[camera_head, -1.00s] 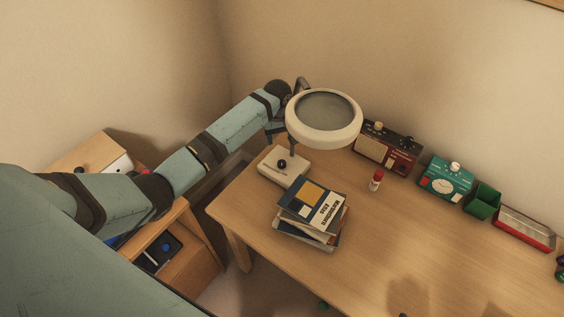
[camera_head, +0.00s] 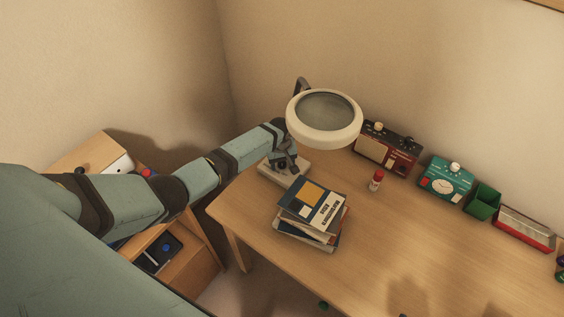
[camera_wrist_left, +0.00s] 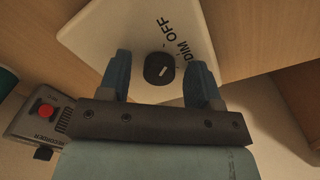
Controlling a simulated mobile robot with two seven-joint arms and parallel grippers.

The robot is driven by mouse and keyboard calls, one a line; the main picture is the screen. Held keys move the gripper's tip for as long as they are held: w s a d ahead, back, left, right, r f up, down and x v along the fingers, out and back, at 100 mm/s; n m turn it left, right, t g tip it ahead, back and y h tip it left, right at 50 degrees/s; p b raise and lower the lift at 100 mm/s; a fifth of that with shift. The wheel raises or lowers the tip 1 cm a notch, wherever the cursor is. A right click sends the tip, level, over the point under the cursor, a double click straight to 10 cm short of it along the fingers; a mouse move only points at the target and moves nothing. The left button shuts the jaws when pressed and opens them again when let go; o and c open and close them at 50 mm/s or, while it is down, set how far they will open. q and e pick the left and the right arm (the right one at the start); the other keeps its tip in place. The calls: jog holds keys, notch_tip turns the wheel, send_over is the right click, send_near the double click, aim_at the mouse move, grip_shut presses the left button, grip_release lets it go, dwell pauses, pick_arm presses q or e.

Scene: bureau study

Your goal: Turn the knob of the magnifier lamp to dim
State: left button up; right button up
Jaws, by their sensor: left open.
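The magnifier lamp (camera_head: 325,136) stands at the desk's back left corner, its white ring head above its base. Its white base (camera_head: 295,170) is partly hidden by my left gripper (camera_head: 287,163). In the left wrist view the lamp's black knob (camera_wrist_left: 159,69) sits on the white base (camera_wrist_left: 110,30), with the words OFF and DIM printed beside it. A pale pointer line shows on the knob. My left gripper (camera_wrist_left: 160,75) is open, with one finger on each side of the knob. Whether the fingers touch it I cannot tell. My right gripper is not in view.
The desk's middle (camera_head: 400,240) is clear.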

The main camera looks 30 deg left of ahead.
pick_arm(q)
jog(key=shift+c, duration=0.2)
jog(key=c, duration=0.9)
jog(key=shift+r+m+p, duration=0.15)
jog(key=shift+m+p, duration=0.45)
jog(key=shift+m, duration=0.7)
jog(key=shift+m+p, duration=0.4)
jog(key=shift+m, duration=1.7)
jog(key=shift+a, duration=0.1)
jog(key=o, duration=0.9)
